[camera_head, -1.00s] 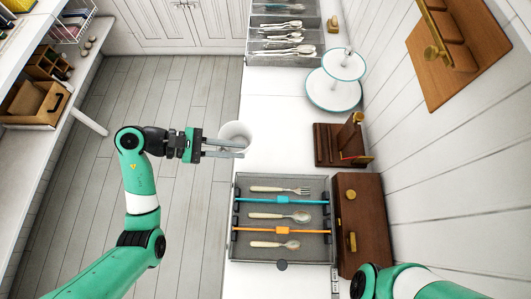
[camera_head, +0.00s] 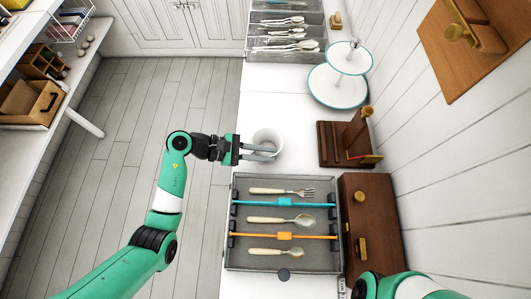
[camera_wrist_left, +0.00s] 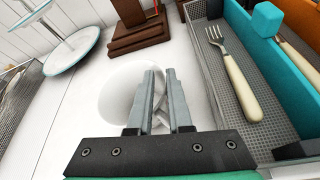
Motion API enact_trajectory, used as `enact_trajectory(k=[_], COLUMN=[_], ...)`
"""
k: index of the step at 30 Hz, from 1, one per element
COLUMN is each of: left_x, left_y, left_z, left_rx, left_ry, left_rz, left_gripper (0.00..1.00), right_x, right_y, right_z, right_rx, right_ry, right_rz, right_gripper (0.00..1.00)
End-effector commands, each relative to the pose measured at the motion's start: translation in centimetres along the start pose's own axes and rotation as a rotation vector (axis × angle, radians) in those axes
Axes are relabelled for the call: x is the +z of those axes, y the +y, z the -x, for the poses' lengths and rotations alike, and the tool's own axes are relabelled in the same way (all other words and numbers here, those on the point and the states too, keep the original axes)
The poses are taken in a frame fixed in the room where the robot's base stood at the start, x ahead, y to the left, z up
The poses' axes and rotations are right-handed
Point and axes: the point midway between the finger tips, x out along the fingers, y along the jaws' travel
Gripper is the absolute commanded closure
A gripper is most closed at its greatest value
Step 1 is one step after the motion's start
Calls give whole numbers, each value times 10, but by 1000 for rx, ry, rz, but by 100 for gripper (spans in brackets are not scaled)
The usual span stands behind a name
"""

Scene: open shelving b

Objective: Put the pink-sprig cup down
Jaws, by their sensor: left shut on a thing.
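The cup (camera_head: 267,135) is white and open at the top in the head view; no pink sprig shows at this size. My left gripper (camera_head: 262,153) comes in from the left and is shut on the cup at its near side. The cup is over the white counter, beyond the cutlery tray; I cannot tell if its base touches the counter. In the left wrist view the cup (camera_wrist_left: 117,92) is a pale round shape partly hidden behind the fingers (camera_wrist_left: 160,98). My right gripper is out of view; only part of the right arm shows.
A grey mesh tray (camera_head: 285,181) with a fork and spoons lies close in front of the cup. A brown wooden holder (camera_head: 333,146) stands to the right, a two-tier stand (camera_head: 338,88) behind. White counter (camera_head: 285,98) is clear beyond the cup; floor drops away left.

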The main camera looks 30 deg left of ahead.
Motion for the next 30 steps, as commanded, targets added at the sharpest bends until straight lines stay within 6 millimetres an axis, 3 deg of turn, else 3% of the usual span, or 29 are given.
enact_trajectory(k=[6, 7, 11, 12, 23, 30], left_x=[-3, -2, -2, -2, 2, 4], left_y=[-1, 0, 0, 0, 1, 3], left_z=[-1, -1, -1, -1, 5, 56], left_rx=[1, 0, 0, 0, 1, 7], left_ry=[-1, 0, 0, 0, 0, 1], left_rz=[-1, 0, 0, 0, 1, 2], left_gripper=[100, 77, 54, 52, 52, 52], right_x=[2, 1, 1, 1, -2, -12], right_y=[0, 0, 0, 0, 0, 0], right_z=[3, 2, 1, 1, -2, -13], right_rx=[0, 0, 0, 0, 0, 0], right_ry=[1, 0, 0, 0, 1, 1], right_rz=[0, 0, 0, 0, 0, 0], right_gripper=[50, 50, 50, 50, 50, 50])
